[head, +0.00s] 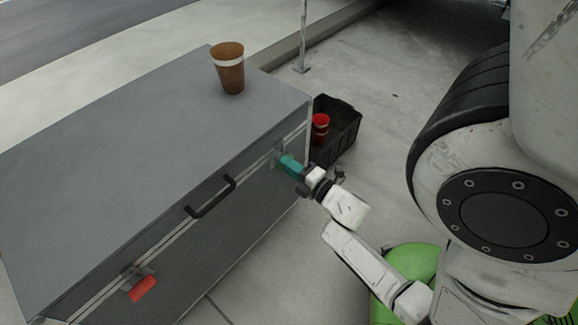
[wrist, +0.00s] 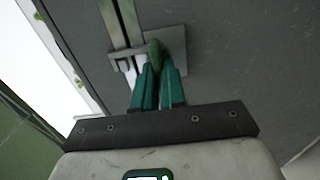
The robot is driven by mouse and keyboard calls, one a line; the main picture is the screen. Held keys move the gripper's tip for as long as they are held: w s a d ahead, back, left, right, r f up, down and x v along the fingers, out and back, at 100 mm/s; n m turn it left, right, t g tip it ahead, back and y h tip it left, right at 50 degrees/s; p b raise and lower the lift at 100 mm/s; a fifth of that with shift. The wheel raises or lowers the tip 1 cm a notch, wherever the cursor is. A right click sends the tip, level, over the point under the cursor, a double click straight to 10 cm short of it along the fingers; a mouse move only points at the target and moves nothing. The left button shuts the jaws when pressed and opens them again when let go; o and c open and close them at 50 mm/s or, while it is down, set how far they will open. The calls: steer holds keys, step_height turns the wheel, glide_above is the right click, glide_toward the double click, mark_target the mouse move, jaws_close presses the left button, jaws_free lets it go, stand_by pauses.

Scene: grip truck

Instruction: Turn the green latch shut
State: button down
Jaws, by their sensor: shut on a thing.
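A large grey case fills the left of the head view (head: 120,150). The green latch (wrist: 155,49) sits on a grey plate on the case's side, near its far right end. My gripper (wrist: 158,75) has teal fingers and is shut on the latch, with the latch's tip showing between and beyond the fingers. In the head view my gripper (head: 291,164) reaches the case's side from the right and largely hides the green latch.
A red latch (head: 142,288) and a black handle (head: 211,197) are on the same side of the case. A brown cup (head: 228,70) stands on the lid. A black crate (head: 343,133) holding a red cup (head: 320,128) stands on the floor behind my gripper.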

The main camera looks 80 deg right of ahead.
steer(key=shift+w+r, duration=0.1)
steer(key=shift+w, duration=0.1)
steer(key=c, duration=1.2)
jaws_free()
steer(key=shift+s, duration=0.1)
steer(key=p+v, duration=0.1)
steer(key=v, duration=0.9)
steer(key=shift+s, duration=0.3)
steer(key=shift+a, duration=0.15)
